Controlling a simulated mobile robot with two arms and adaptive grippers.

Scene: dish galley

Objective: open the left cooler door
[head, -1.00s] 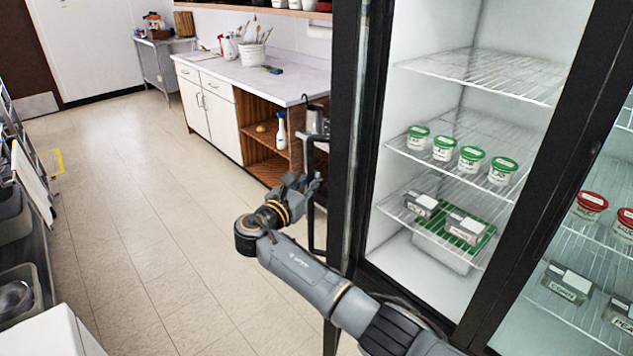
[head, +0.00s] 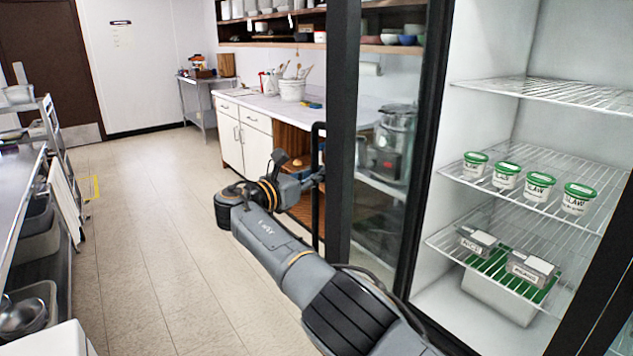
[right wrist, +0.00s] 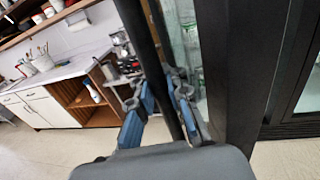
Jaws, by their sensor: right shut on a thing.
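The left cooler door (head: 343,150) has a black frame and a glass pane (head: 392,140). It stands swung open, with its free edge toward the aisle. Its black bar handle (head: 318,226) stands upright on that edge. My right gripper (head: 300,178) is at the handle, partly hidden in the head view. In the right wrist view my right gripper (right wrist: 164,98) has the handle (right wrist: 140,35) between its blue-padded fingers and is shut on it. My left gripper is not in view.
The open cooler holds wire shelves with green-lidded tubs (head: 540,185) and labelled boxes (head: 531,267). A counter (head: 250,100) stands beyond the door. A rack with bins (head: 38,215) lines the left side. The tiled floor (head: 150,230) between is clear.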

